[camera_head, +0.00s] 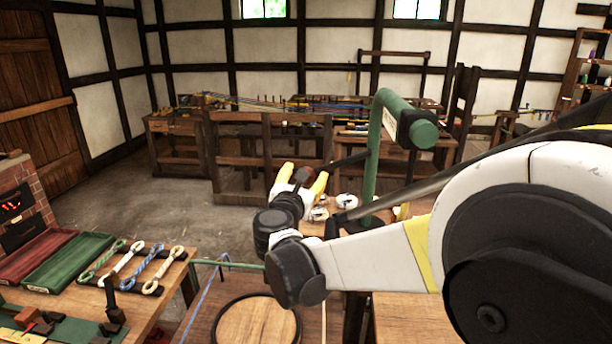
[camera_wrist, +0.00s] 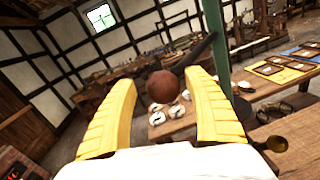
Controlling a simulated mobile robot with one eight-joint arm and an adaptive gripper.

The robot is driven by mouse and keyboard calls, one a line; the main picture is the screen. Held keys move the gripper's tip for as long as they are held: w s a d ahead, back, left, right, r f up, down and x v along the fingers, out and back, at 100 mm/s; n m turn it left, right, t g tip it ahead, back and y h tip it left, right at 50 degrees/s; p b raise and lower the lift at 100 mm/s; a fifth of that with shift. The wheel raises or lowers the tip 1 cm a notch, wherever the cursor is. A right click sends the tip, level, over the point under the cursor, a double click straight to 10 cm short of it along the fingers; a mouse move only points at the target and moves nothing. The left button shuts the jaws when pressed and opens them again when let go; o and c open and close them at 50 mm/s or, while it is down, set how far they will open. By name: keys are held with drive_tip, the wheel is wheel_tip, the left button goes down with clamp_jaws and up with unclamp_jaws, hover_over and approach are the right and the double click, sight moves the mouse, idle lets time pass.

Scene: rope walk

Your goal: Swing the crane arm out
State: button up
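The crane is a green post (camera_head: 371,150) with a thick green arm (camera_head: 407,120) at its top, pointing toward the head camera. A dark lever (camera_head: 350,160) sticks out leftward from the post and ends in a brown ball knob (camera_wrist: 163,87). My gripper (camera_head: 303,174) is left of the post, its yellow fingers spread. In the wrist view the knob shows between the open fingers, with gaps on both sides. I cannot tell how deep it sits between them. The post also shows in the wrist view (camera_wrist: 216,45), behind the right finger.
Below left, a wooden bench (camera_head: 150,305) holds rope loops (camera_head: 130,265) and a green tray (camera_head: 68,262). A round wooden lid (camera_head: 255,322) lies below my arm. White coils (camera_head: 347,201) lie on a table near the post. Open floor (camera_head: 150,210) lies to the left.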

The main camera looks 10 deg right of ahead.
drive_tip(key=shift+w+d, duration=0.1)
drive_tip(key=v, duration=1.2)
drive_tip(key=shift+f, duration=0.1)
wheel_tip(320, 180, up, 5)
drive_tip(key=s+a+n+t+y+b, duration=0.25)
drive_tip(key=n+y, duration=0.65)
drive_tip(key=n, duration=1.1)
drive_tip(key=s+d+f+n+g+h+b, duration=0.1)
drive_tip(key=s+d+f+n+g, duration=0.5)
drive_tip(key=s+f+n, duration=0.5)
drive_tip(key=s+d+f+n+g+h+b, duration=0.1)
drive_tip(key=s+d+f+n+g+b, duration=0.1)
drive_tip(key=s+d+f+n+g, duration=0.4)
drive_tip(key=s+d+f+n, duration=0.1)
drive_tip(key=s+f+n, duration=0.4)
drive_tip(key=f, duration=0.3)
drive_tip(key=shift+d+n, duration=0.25)
drive_tip(key=shift+n, duration=0.05)
